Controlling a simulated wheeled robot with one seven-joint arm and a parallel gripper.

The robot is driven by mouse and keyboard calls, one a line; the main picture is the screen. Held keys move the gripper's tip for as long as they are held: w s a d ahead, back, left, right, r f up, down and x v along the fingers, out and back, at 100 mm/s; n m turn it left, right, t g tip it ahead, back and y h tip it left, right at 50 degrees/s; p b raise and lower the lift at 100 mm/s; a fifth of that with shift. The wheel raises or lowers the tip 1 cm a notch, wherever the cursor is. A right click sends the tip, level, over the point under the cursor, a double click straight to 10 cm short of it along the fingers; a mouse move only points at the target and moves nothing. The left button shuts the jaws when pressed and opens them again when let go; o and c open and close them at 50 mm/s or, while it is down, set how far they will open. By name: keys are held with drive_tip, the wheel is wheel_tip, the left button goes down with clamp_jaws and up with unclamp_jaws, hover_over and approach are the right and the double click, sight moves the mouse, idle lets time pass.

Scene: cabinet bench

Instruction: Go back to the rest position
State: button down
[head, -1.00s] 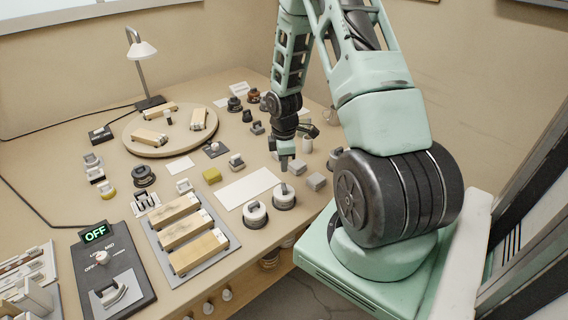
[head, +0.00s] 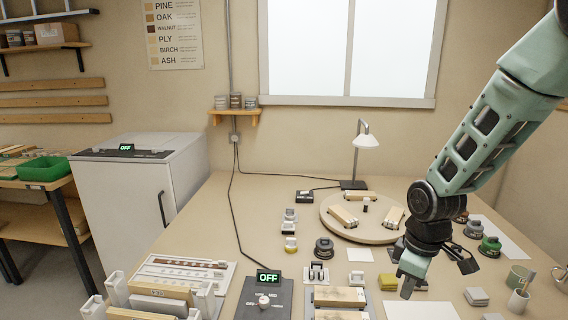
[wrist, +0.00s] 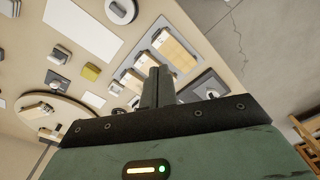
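My green arm reaches in from the upper right of the head view. My gripper (head: 408,286) points down above the right part of the bench (head: 215,222), and nothing shows in it. In the wrist view its two fingers (wrist: 158,84) stand close together with no clear gap. Below and beyond them in that view lie the tray with wooden blocks and the bench top. Exact height above the bench is hard to tell.
A round turntable (head: 335,229) with wooden blocks and a desk lamp (head: 365,142) stand behind my gripper. Jars (head: 489,245) and a mug (head: 519,277) are to its right. A control box (head: 264,303) reading OFF is left. A white cabinet (head: 140,190) stands beside the bench.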

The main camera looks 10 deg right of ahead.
drive_tip(key=s+a+r, duration=0.5)
drive_tip(key=s+a, duration=0.4)
drive_tip(key=s+a+r, duration=0.5)
drive_tip(key=s+a, duration=0.4)
drive_tip(key=s, duration=0.1)
drive_tip(key=shift+a+m, duration=0.2)
drive_tip(key=shift+m, duration=0.1)
